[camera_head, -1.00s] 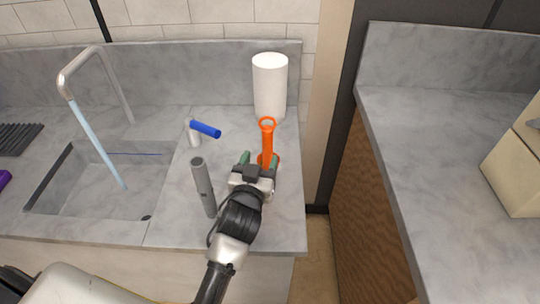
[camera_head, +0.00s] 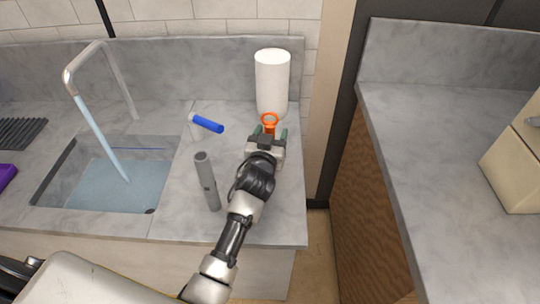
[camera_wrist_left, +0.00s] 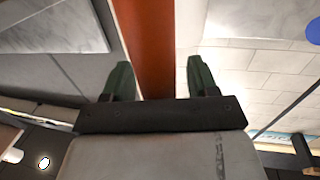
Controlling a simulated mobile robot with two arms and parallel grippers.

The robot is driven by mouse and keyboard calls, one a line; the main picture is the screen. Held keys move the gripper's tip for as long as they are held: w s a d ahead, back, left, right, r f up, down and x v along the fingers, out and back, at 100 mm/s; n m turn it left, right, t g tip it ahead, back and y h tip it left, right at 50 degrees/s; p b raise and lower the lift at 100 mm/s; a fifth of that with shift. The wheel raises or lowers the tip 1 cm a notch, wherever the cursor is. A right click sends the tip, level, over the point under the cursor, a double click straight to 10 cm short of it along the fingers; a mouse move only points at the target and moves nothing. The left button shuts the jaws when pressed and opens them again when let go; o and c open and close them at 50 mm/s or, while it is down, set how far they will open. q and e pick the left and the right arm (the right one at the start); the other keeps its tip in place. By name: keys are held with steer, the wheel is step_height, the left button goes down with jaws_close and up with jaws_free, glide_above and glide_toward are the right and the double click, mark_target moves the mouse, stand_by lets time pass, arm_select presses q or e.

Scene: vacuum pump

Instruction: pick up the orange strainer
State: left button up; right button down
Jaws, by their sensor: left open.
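The orange strainer (camera_head: 269,121) stands on the counter in front of the white cylinder; only its top ring and a short piece below show in the head view, the rest being hidden behind my left gripper. My left gripper (camera_head: 271,133) is open, its green fingers on either side of the strainer. In the left wrist view the orange shaft (camera_wrist_left: 146,50) runs between the two open fingers (camera_wrist_left: 156,80). I cannot tell whether they touch it. My right gripper is not in view.
A white cylinder (camera_head: 272,85) stands right behind the strainer. The sink (camera_head: 110,185) with running tap (camera_head: 98,70) is at left.

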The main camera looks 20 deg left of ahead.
arm_select(q)
jaws_close()
steer(key=shift+r, duration=0.1)
